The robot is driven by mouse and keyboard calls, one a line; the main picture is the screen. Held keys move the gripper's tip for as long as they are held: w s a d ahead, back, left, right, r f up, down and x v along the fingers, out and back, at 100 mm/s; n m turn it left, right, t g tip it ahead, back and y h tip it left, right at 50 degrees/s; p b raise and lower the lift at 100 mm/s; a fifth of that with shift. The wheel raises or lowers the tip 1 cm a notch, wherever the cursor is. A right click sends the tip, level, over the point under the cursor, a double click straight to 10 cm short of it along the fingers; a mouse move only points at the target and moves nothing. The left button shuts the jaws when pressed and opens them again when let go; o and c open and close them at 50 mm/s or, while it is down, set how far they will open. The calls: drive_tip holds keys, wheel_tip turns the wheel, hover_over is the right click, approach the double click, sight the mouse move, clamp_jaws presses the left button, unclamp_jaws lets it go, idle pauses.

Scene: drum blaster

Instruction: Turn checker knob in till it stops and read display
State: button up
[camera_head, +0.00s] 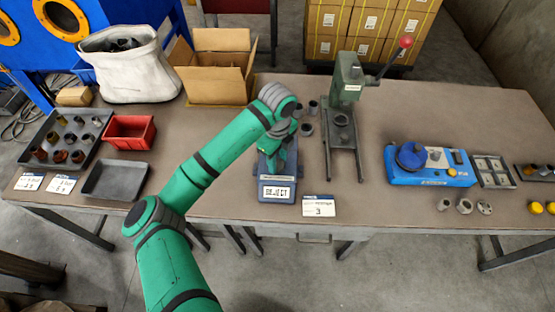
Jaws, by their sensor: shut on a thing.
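The checker (265,191) is a small blue-grey device near the table's front edge, left of the green press. Its white display (277,193) faces me with dark characters too small to read surely. My green arm reaches over the table from the front left and bends down onto the checker. My gripper (282,150) is low over the checker's body, just behind the display, shut on what seems to be the checker knob. The knob and my fingertips are mostly hidden by my own wrist.
A green hand press (347,90) with a red-knobbed lever stands close right. A blue device (430,170) sits further right. Left are a red bin (130,132), a grey tray (115,180) and a parts tray (50,142). A cardboard box (215,75) stands behind. A card (319,206) lies beside the checker.

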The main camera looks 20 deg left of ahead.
sight(278, 163)
drive_tip(key=m, duration=0.5)
drive_tip(key=shift+m, duration=0.3)
drive_tip(key=m, duration=0.4)
drive_tip(key=shift+m, duration=0.4)
drive_tip(key=o, duration=1)
drive_tip(key=shift+o, duration=0.2)
wheel_tip(278, 163, up, 11)
drive_tip(key=shift+f, duration=0.1)
